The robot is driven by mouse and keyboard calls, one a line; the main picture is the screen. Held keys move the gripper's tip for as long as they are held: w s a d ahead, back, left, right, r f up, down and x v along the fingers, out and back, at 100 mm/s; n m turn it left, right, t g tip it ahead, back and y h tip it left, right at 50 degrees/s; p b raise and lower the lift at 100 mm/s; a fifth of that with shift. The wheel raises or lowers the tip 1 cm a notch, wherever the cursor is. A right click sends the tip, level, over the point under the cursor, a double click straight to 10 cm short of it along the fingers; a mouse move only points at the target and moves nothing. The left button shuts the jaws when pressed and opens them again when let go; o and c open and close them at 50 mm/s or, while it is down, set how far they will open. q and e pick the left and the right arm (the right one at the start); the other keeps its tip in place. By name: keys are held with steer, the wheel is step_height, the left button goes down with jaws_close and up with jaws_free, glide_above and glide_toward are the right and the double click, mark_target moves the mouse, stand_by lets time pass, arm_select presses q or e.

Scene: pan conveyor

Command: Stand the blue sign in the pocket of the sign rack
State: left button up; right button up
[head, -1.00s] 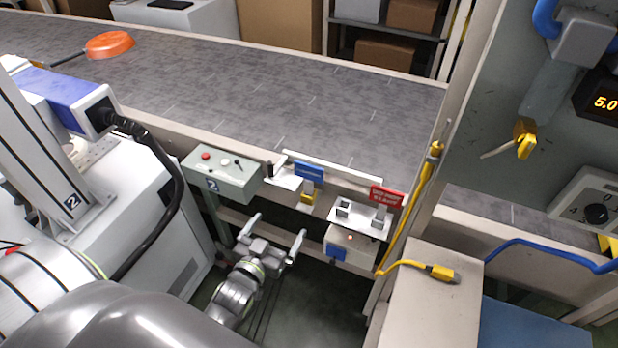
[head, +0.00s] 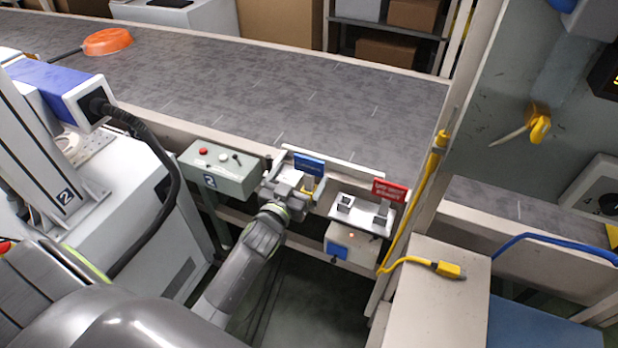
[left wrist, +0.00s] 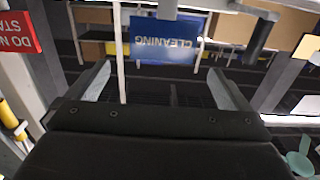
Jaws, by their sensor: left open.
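My left gripper (head: 300,184) is open, just in front of and below the sign. In the left wrist view the sign lies between the directions of the two open fingers (left wrist: 160,75), and I see no contact. The white sign rack (head: 358,219) is to the right. A red sign (head: 389,190) stands at its right part; the pocket (head: 345,205) at its left looks empty.
A grey control box (head: 220,172) is left of my gripper. The conveyor (head: 300,105) runs behind, with an orange pan (head: 107,41) far left. A yellow cable (head: 410,215) and post are right of the rack. A beige cabinet (head: 435,300) stands at front right.

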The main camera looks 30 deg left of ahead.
mark_target(308, 160)
arm_select(q)
steer(key=shift+w+a+r, duration=0.1)
steer(key=shift+w+a, duration=0.05)
steer(key=shift+w, duration=1.25)
steer(key=shift+w+a+r, duration=0.1)
steer(key=shift+w+a, duration=0.05)
steer(key=shift+w, duration=1.2)
arm_select(e)
steer(key=shift+s+d, duration=0.1)
steer(key=shift+d, duration=0.25)
arm_select(q)
steer(key=shift+s, duration=0.1)
